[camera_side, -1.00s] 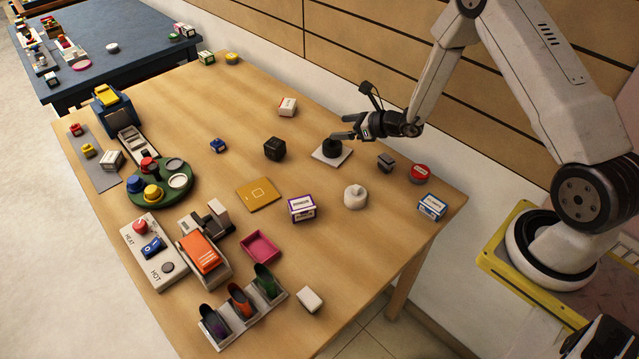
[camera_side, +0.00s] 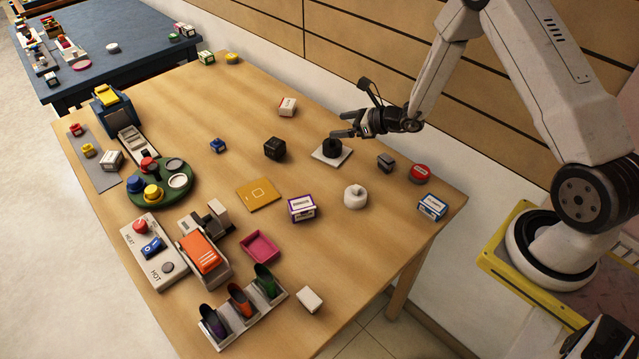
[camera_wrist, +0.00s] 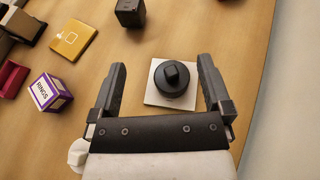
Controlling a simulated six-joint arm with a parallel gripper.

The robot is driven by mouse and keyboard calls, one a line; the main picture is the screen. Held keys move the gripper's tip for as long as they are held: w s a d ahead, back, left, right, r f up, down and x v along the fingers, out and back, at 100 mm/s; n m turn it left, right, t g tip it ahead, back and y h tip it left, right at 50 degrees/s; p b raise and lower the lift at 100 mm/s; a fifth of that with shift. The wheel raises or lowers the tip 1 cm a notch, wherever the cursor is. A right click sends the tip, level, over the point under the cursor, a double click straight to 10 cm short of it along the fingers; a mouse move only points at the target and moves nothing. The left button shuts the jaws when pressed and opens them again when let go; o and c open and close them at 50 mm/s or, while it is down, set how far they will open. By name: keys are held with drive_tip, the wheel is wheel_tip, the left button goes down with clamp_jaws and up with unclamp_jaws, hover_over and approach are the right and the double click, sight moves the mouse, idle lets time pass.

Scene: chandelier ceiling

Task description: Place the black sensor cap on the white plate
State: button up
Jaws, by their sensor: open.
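The black sensor cap (camera_side: 332,147) is a round black piece with a raised knob. It rests upright on the white square plate (camera_side: 345,157). In the wrist view the cap (camera_wrist: 171,78) sits near the middle of the plate (camera_wrist: 151,97), with white showing around it. My gripper (camera_side: 345,125) is open and empty, just above and beside the cap. In the wrist view my gripper's fingers (camera_wrist: 162,72) stand wide apart on either side of the plate, touching nothing that I can see.
A black cube (camera_side: 274,149) lies left of the plate. A small dark grey box (camera_side: 386,162) and a red round button (camera_side: 420,173) lie to its right. A white knobbed piece (camera_side: 355,196) stands nearer the front. Bare wood surrounds the plate.

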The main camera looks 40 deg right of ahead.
drive_tip(key=s+a+r+n+g+y, duration=0.2)
drive_tip(key=s+a+r+n+g, duration=0.3)
drive_tip(key=s+a+n+g, duration=0.45)
drive_tip(key=s+r+n+h, duration=0.3)
drive_tip(key=s+n, duration=0.3)
drive_tip(key=n, duration=0.4)
drive_tip(key=s+r+n+h, duration=0.3)
drive_tip(key=s+n, duration=0.4)
drive_tip(key=n, duration=0.4)
drive_tip(key=shift+s+d+r+h, duration=0.2)
drive_tip(key=shift+s+d+h, duration=0.1)
drive_tip(key=shift+h, duration=0.5)
